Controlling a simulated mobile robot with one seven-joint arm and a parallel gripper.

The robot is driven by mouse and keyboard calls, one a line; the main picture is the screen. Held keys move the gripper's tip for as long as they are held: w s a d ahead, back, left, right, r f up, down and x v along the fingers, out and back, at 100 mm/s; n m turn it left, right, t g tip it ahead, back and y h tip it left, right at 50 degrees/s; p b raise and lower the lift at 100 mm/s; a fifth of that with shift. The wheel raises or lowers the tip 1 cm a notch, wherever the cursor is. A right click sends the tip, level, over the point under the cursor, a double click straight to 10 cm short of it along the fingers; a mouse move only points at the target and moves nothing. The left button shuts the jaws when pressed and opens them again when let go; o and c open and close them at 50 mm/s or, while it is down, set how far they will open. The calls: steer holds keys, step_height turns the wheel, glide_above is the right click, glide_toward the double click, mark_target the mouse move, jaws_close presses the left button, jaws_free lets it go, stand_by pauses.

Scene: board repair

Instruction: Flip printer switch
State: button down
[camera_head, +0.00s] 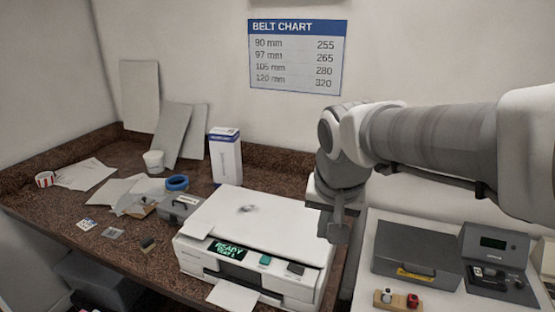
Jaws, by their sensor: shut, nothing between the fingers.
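The white printer (262,235) stands on the brown speckled counter. Its dark display (228,250) glows with green text that reads READY on the first line. A green button (265,260) and a dark panel (295,269) sit to the right of the display on its front. I cannot tell which part is the switch. My gripper (333,238) points down at the printer's right rear side, in front of its right edge in the picture. It is shut and empty. Whether it touches the printer I cannot tell. The printer's right side is partly hidden behind it.
On the right, a white surface holds a grey box (417,265), a device with a display (494,258) and a wooden block with red and white knobs (398,300).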

mark_target(293, 266)
steer(key=w+a+f+m+b, duration=0.1)
steer(key=w+a+f, duration=0.3)
steer(key=w, duration=0.2)
steer(key=shift+g+h, duration=0.3)
steer(key=shift+f, duration=0.1)
steer(key=x, duration=0.8)
steer(key=s+x, duration=0.1)
steer(key=x, duration=0.4)
steer(key=shift+a+f, duration=0.1)
steer(key=shift+a, duration=0.3)
steer(key=shift+w+a+f, duration=0.1)
steer(key=shift+w+f, duration=0.05)
steer(key=shift+f, duration=0.3)
